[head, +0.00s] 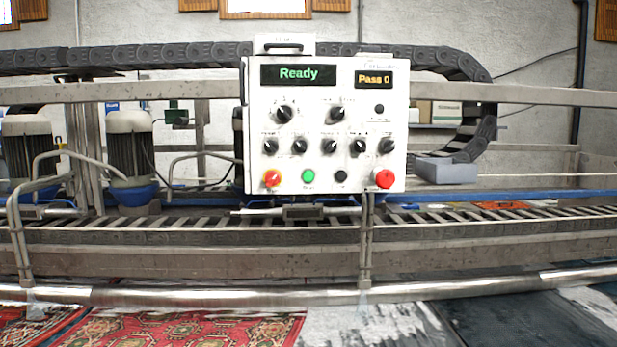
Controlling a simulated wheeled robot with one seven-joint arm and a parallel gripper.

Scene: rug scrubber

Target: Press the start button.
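A white control panel (325,125) stands upright on the machine, near the middle of the head view. Its left display reads "Ready" and its right display reads "Pass 0". A green button (308,176) sits in the bottom row; its small label is too blurred to read for certain, and I see no button plainly marked start. My gripper is not in view.
A metal rail (200,294) runs across the machine's front, below a slatted conveyor (470,221). Motors with blue bases (135,190) stand at left. A red patterned rug (200,327) lies in front. A grey box (447,171) is right of the panel.

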